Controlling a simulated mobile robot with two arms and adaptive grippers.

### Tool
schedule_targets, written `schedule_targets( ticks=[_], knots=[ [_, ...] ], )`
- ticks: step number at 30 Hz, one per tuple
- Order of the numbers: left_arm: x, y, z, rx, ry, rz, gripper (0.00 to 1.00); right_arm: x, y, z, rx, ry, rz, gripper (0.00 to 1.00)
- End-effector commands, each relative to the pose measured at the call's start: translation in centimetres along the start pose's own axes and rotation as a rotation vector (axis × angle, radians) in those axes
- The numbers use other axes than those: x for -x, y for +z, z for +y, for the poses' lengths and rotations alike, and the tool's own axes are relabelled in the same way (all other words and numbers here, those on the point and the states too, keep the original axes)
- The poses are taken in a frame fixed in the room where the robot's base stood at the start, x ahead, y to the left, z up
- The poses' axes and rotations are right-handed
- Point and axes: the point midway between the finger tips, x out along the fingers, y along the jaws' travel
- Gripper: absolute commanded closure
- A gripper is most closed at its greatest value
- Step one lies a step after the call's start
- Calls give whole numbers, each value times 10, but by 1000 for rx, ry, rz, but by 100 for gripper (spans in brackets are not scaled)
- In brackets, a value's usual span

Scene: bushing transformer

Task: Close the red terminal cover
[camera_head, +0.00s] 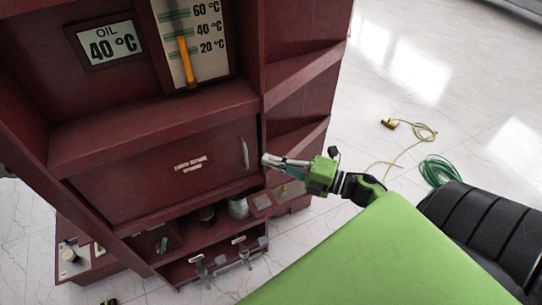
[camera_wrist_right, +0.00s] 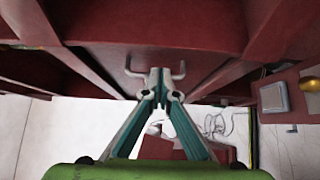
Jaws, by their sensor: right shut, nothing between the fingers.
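The red terminal cover (camera_head: 150,185) is a wide dark-red panel on the front of the red cabinet, with a small label and a grey handle (camera_head: 245,153) at its right end. It looks flush or nearly flush with the frame; a small gap I cannot rule out. My right gripper (camera_head: 265,160) points left, its fingertips just right of the handle. In the right wrist view the shut, empty fingertips (camera_wrist_right: 160,76) overlap the handle (camera_wrist_right: 181,70); whether they touch it I cannot tell. My left gripper is not in view.
Above the cover are an oil display (camera_head: 108,44) and a thermometer (camera_head: 190,45). Below it are open shelves with jars (camera_head: 238,207) and small parts. A yellow cable (camera_head: 405,138) and a green cable coil (camera_head: 438,171) lie on the white floor to the right.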

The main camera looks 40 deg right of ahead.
Motion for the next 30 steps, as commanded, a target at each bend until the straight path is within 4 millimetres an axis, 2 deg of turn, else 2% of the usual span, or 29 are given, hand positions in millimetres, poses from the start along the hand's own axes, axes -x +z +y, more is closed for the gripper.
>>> schedule_targets(
  ticks=[5, 12, 18, 23, 30],
  knots=[
    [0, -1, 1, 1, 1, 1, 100, 20, 0, -1, -2, -3, -1, 100],
    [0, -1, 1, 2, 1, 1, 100, 72, 0, -1, -2, -4, -3, 100],
    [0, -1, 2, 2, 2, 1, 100, 105, 0, -1, -2, -2, -2, 100],
    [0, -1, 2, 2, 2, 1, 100, 118, 0, -1, 0, -1, -2, 100],
    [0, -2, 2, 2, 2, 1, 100, 120, 0, -1, -3, -1, -4, 100]
  ],
)
